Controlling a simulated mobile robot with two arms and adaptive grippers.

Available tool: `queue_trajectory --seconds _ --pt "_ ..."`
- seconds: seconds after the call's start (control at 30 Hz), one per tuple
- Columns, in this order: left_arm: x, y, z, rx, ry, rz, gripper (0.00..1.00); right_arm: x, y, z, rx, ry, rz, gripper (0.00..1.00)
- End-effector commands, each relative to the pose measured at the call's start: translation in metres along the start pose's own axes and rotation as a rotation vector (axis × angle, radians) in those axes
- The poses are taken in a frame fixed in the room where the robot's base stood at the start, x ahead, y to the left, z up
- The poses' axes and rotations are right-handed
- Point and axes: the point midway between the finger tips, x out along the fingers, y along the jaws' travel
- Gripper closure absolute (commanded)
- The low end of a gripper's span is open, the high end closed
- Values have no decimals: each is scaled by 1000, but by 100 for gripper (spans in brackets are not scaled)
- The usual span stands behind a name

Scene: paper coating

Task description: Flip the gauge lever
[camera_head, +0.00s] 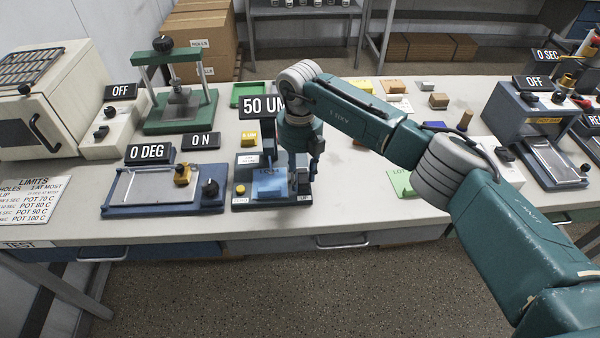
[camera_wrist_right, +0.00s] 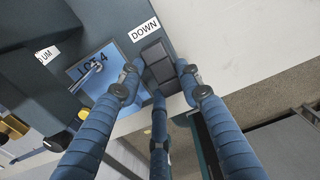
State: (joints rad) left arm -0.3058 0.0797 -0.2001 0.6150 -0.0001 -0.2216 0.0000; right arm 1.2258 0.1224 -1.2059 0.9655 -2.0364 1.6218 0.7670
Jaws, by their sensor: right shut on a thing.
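The thickness gauge (camera_head: 243,189) is a blue device on the bench, under a black sign reading 50 UM (camera_head: 262,106). A blue sheet marked LOT 4 (camera_head: 270,184) lies on it; the sheet also shows in the right wrist view (camera_wrist_right: 88,76). My right gripper (camera_head: 304,172) reaches down at the gauge's right side. In the right wrist view its fingers (camera_wrist_right: 156,76) are closed around the dark gauge lever (camera_wrist_right: 153,56), beside a white DOWN label (camera_wrist_right: 144,27). The fingers partly hide the lever. My left gripper is not in view.
A coating plate (camera_head: 140,187) with 0 DEG and ON signs stands just left of the gauge. A green press (camera_head: 181,110) is behind it. A green card (camera_head: 401,183) lies to the right, and a blue-grey tester (camera_head: 515,112) stands farther right. The bench front edge is close.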

Motion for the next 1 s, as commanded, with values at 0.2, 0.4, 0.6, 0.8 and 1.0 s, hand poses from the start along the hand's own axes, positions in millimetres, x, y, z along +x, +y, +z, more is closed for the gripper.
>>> queue_trajectory --seconds 0.2,0.4,0.6,0.8,1.0 --pt "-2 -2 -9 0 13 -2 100 0 -1 -1 -2 -76 -3 91" --pt "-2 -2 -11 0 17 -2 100 0 0 -3 -1 -121 1 91" --pt "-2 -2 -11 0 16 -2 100 -1 0 -3 0 -123 1 91" --pt "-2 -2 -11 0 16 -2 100 0 0 -3 1 -122 1 46" --pt "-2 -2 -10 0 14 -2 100 0 0 -3 0 -121 1 46"
